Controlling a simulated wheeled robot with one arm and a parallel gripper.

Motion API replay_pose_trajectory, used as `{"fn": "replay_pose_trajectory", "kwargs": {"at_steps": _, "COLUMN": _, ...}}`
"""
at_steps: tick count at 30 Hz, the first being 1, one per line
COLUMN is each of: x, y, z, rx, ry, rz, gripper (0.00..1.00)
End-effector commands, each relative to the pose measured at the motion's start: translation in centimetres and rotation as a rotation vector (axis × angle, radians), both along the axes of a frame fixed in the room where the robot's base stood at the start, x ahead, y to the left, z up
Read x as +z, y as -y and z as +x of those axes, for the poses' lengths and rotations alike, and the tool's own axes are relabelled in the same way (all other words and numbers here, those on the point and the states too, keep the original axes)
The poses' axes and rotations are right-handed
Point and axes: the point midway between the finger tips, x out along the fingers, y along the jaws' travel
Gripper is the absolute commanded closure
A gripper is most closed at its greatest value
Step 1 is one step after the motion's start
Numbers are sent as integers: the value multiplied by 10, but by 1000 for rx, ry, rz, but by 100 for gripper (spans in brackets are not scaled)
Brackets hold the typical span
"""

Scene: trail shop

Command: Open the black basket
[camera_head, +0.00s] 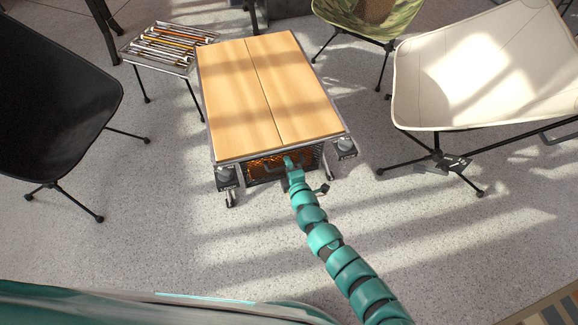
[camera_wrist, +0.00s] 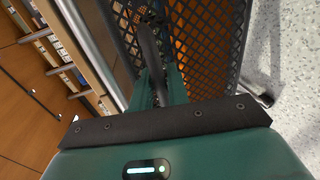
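The black basket (camera_head: 262,169) is a dark mesh drawer at the near end, under a wooden-topped table (camera_head: 245,80). An orange glow or orange contents show through its mesh. In the wrist view the basket's mesh front (camera_wrist: 209,45) fills the upper middle, with a dark bar handle (camera_wrist: 149,45) standing out from it. My gripper (camera_head: 289,164) is at the basket's front, right of its middle. In the wrist view my gripper's two green fingers (camera_wrist: 160,80) are close together with the handle between them. The fingertips' exact contact is partly hidden. The basket appears to sit in under the tabletop.
Dark knob boxes (camera_head: 227,177) and (camera_head: 346,147) flank the basket. A rack of utensils (camera_head: 165,47) stands behind left. A black chair (camera_head: 50,95) is at left, a cream chair (camera_head: 480,75) at right, a camouflage chair (camera_head: 368,18) behind. The floor in front is clear.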

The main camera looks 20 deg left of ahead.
Motion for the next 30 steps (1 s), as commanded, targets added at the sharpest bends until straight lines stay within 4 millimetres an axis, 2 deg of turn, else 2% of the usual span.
{"fn": "replay_pose_trajectory", "kwargs": {"at_steps": 5, "x": 0, "y": 0, "z": 0, "rx": 0, "ry": 0, "rz": 0, "gripper": 83}}
{"fn": "replay_pose_trajectory", "kwargs": {"at_steps": 7, "x": 0, "y": 0, "z": 0, "rx": -1, "ry": 0, "rz": 0, "gripper": 97}}
{"fn": "replay_pose_trajectory", "kwargs": {"at_steps": 8, "x": 0, "y": 0, "z": 0, "rx": -1, "ry": 0, "rz": 0, "gripper": 100}}
{"fn": "replay_pose_trajectory", "kwargs": {"at_steps": 19, "x": 0, "y": 4, "z": -5, "rx": -2, "ry": 0, "rz": -2, "gripper": 100}}
{"fn": "replay_pose_trajectory", "kwargs": {"at_steps": 23, "x": -2, "y": 13, "z": -16, "rx": -3, "ry": -2, "rz": -4, "gripper": 100}}
{"fn": "replay_pose_trajectory", "kwargs": {"at_steps": 30, "x": -1, "y": 36, "z": -50, "rx": -1, "ry": -2, "rz": -3, "gripper": 100}}
